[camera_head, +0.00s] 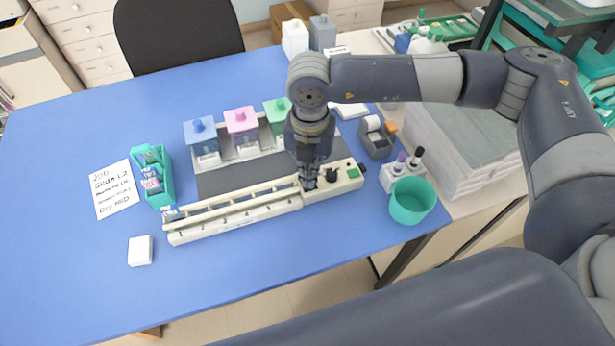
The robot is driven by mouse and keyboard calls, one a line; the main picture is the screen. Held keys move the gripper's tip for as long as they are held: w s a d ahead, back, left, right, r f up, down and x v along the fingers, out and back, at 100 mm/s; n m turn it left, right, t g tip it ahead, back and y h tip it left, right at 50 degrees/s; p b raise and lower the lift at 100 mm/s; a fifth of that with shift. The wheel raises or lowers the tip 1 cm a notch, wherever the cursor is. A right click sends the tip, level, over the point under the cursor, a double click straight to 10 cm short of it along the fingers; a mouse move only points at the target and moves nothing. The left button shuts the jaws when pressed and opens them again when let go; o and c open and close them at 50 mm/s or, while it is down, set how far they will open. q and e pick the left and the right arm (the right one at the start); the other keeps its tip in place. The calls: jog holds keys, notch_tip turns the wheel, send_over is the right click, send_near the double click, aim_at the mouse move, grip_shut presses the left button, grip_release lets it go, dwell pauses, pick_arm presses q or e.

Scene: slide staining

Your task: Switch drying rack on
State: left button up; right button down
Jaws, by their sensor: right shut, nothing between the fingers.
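The drying rack (238,215) is a long cream bar with numbered slots along its front, lying on the blue table. Its control end (345,188) at the right carries a black knob (331,175) and a green button or light (353,172). My right gripper (308,186) points down at the left edge of this control end, just left of the black knob. It is shut and empty; whether it touches the panel I cannot tell. The gripper hides part of the panel. My left gripper is not in view.
Staining jars with blue (202,140), pink (241,127) and green lids stand behind the rack. A teal cup (411,201) and a bottle holder (402,172) stand right of it. A teal slide box (152,176), handwritten note (113,189) and white block (140,251) lie left. The front table is clear.

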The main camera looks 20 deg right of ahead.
jog(key=shift+f+b, duration=1.2)
dwell(0.7)
jog(key=shift+r, duration=0.15)
jog(key=shift+r+p, duration=0.45)
jog(key=shift+r, duration=0.15)
jog(key=shift+r+p, duration=1.15)
jog(key=shift+r, duration=1.7)
jog(key=shift+f, duration=0.1)
